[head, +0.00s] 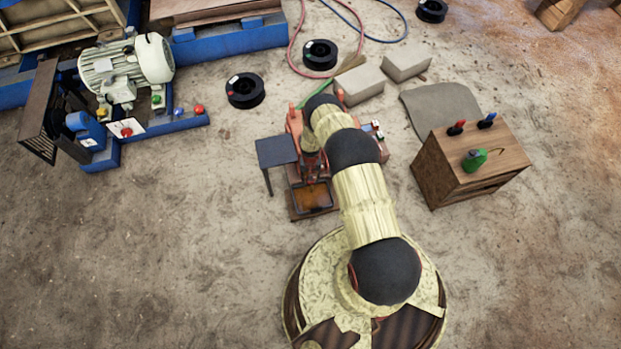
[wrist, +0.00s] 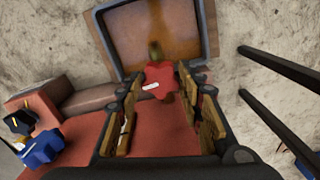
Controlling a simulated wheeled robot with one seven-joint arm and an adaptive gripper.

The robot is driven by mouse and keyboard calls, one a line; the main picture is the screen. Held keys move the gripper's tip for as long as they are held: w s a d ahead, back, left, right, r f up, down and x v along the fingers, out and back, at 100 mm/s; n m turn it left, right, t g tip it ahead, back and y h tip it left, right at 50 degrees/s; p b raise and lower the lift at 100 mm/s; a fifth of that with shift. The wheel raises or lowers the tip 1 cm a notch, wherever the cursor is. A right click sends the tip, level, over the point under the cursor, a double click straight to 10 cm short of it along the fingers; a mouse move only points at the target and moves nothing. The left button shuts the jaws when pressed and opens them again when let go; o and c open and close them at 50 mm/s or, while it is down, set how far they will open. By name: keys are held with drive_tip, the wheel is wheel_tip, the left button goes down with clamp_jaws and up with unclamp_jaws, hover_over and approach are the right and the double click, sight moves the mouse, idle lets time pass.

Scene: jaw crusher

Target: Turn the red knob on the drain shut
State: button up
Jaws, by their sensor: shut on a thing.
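The red knob (wrist: 163,76) is star-shaped with a white mark that points left. It sits on a brassy drain stem in front of a brown, grey-rimmed tray (wrist: 205,22). My gripper (wrist: 162,82) is shut on the knob, with one finger pad on each side of it. In the head view my arm covers the knob and most of my gripper. The small red machine (head: 294,120) and its tray (head: 313,196) show beside my arm there.
A dark small table (head: 276,151) stands left of the machine; two dark bars (wrist: 280,70) show at right in the wrist view. A wooden box (head: 470,165) with coloured handles stands at right. Blue-framed machinery (head: 160,126) is at left. Bare ground lies around.

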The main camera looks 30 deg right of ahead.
drive_tip(key=shift+m, duration=0.6)
drive_tip(key=o, duration=1.2)
drive_tip(key=shift+c, duration=0.2)
wheel_tip(320, 180, up, 12)
idle(0.6)
